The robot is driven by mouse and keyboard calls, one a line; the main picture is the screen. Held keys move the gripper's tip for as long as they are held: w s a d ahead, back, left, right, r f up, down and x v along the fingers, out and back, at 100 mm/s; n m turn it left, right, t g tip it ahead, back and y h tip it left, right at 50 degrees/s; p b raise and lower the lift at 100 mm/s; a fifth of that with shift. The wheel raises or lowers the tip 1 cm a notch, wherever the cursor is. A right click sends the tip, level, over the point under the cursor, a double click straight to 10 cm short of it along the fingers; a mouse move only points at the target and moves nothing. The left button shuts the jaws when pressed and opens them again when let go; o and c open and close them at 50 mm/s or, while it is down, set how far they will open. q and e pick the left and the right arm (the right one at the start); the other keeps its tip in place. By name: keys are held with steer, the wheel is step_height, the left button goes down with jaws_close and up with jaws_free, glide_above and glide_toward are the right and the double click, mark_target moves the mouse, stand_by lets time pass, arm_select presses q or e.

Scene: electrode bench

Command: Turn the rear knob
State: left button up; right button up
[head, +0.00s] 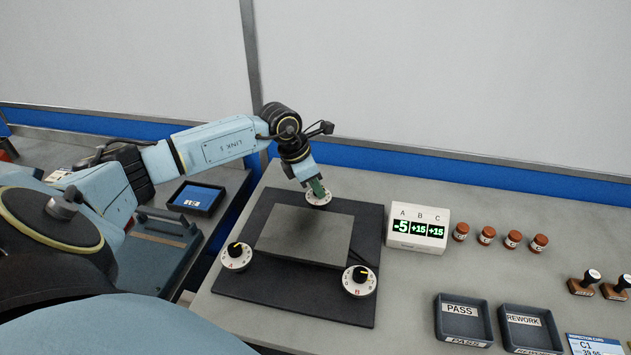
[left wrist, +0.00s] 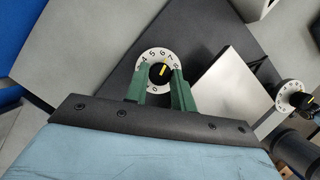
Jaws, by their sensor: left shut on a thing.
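The rear knob (head: 321,202) sits at the back of a dark plate (head: 225,283), with a white numbered dial. My left gripper (head: 318,188) reaches down on it from above and hides most of its cap. In the left wrist view the rear knob (left wrist: 160,71) is black with a yellow pointer line, and the green fingers of my left gripper (left wrist: 159,82) are shut on it, one on each side. The display box (head: 416,242) reads A -5, B +15, C +15. My right gripper is not in view.
Two similar knobs stand on the plate, a front left one (head: 237,257) and a front right one (head: 359,281). A grey square (head: 303,235) lies between the knobs. Several brown jars (head: 486,235), a PASS tray (head: 463,321) and a REWORK tray (head: 530,329) are at the right.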

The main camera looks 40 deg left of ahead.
arm_select(q)
steer(key=n, duration=0.2)
steer(key=n+y, duration=0.1)
steer(key=n, duration=0.1)
steer(key=shift+d+n+t+y, duration=0.2)
steer(key=shift+n+t+y, duration=0.1)
steer(key=shift+t, duration=0.1)
steer(key=n+y, duration=0.1)
steer(key=n, duration=0.3)
steer(key=shift+d+y, duration=0.1)
steer(key=shift+y, duration=0.3)
steer(key=shift+n, duration=0.3)
steer(key=o, duration=1)
steer(key=shift+r, duration=0.1)
steer(key=v, duration=1.3)
steer(key=shift+r, duration=0.15)
